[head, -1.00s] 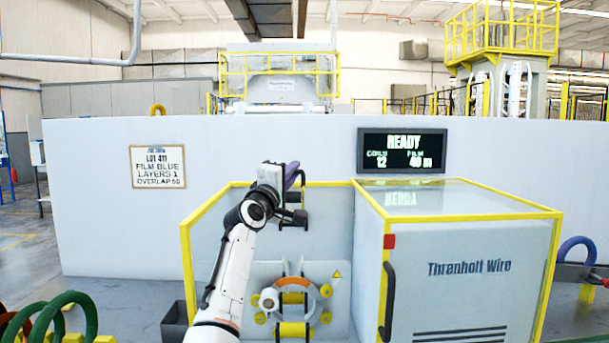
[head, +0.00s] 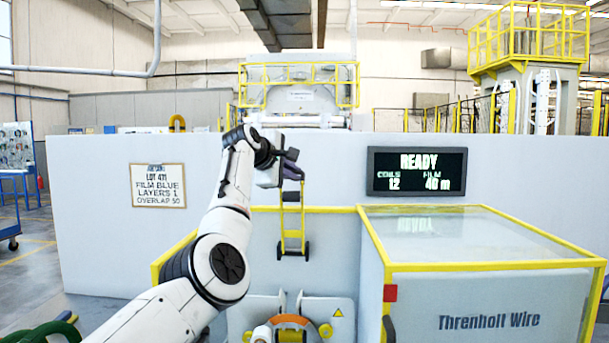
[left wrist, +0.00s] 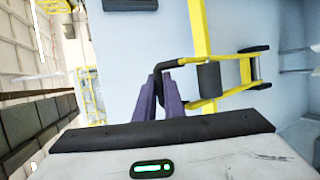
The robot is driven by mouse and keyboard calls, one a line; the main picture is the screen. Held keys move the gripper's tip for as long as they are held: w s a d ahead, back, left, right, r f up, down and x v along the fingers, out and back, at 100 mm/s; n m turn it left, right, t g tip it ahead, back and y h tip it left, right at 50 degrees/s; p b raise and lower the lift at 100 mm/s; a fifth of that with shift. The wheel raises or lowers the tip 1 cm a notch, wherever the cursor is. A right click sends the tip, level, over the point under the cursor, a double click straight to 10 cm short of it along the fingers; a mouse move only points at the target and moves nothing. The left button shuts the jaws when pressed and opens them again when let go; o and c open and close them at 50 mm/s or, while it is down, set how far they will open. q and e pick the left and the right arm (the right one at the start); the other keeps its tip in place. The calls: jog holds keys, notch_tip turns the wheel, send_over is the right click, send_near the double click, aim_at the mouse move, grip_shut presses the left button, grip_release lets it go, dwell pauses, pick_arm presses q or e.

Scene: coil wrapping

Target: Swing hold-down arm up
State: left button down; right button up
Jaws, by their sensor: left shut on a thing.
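The hold-down arm (head: 292,222) is a narrow yellow frame with black parts at its lower end. It stands about upright against the pale wall in the head view. My left gripper (head: 291,168) is at its top end, with its purple fingers closed. In the left wrist view the fingers (left wrist: 167,95) are shut on a black handle (left wrist: 172,66) that joins the yellow frame (left wrist: 203,50) beside a black roller (left wrist: 209,78). Part of the handle is hidden between the fingers. My right gripper is not in view.
Below is the wrapping unit with an orange-topped ring (head: 290,321), cut off by the picture's lower edge. A yellow-edged cabinet (head: 480,310) stands to the right. A display reading READY (head: 416,171) and a lot sign (head: 158,186) are on the pale wall.

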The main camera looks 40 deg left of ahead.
pick_arm(q)
jog(key=shift+w+a+f, duration=0.1)
jog(key=shift+w, duration=0.15)
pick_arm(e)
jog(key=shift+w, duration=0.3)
pick_arm(q)
jog(key=c, duration=1.8)
grip_release()
jog(key=shift+c, duration=0.2)
jog(key=shift+s, duration=0.1)
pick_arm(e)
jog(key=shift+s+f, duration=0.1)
